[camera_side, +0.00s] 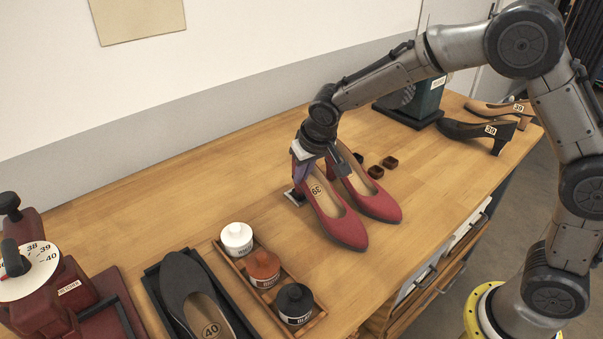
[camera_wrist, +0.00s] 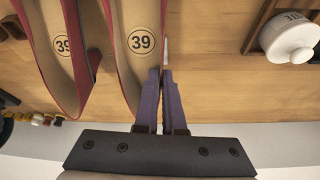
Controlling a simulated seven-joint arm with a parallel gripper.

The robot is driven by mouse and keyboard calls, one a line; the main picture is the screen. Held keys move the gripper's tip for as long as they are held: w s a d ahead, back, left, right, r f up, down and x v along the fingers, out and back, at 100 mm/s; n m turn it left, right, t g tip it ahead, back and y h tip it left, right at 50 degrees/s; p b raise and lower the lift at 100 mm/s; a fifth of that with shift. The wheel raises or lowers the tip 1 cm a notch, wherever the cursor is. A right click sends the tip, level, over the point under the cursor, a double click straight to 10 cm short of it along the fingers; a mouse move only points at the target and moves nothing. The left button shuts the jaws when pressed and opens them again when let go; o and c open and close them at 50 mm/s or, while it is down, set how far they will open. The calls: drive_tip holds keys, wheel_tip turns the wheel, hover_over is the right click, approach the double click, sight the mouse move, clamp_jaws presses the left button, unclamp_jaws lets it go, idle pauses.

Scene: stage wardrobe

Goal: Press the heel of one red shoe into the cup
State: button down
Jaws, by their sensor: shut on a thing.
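Two red shoes marked 39 stand side by side on the bench, toes toward the front. My gripper (camera_side: 303,170) is at the back of the left red shoe (camera_side: 337,222). In the wrist view its purple fingers (camera_wrist: 157,74) are closed on the back rim of that shoe (camera_wrist: 133,15). The other red shoe (camera_side: 374,202) stands close on the right; it also shows in the wrist view (camera_wrist: 66,20). A small dark square piece with a pale edge (camera_side: 293,198) lies by the held shoe's heel. I cannot tell whether it is the cup; the heel tip is hidden.
Small brown blocks or cups (camera_side: 376,172) lie behind the right shoe. A wooden tray (camera_side: 318,316) with white, brown and black jars stands front left, near a black shoe (camera_side: 191,289) and a dark red dial device (camera_side: 45,309). More shoes (camera_side: 478,132) stand back right.

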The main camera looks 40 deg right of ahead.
drive_tip(key=shift+w+r, duration=0.1)
drive_tip(key=shift+r, duration=1.6)
drive_tip(key=shift+a, duration=0.1)
drive_tip(key=a, duration=1.1)
idle(0.5)
drive_tip(key=shift+f, duration=1.65)
idle(0.4)
drive_tip(key=c, duration=0.9)
unclamp_jaws()
drive_tip(key=shift+f, duration=0.1)
drive_tip(key=shift+c, duration=0.2)
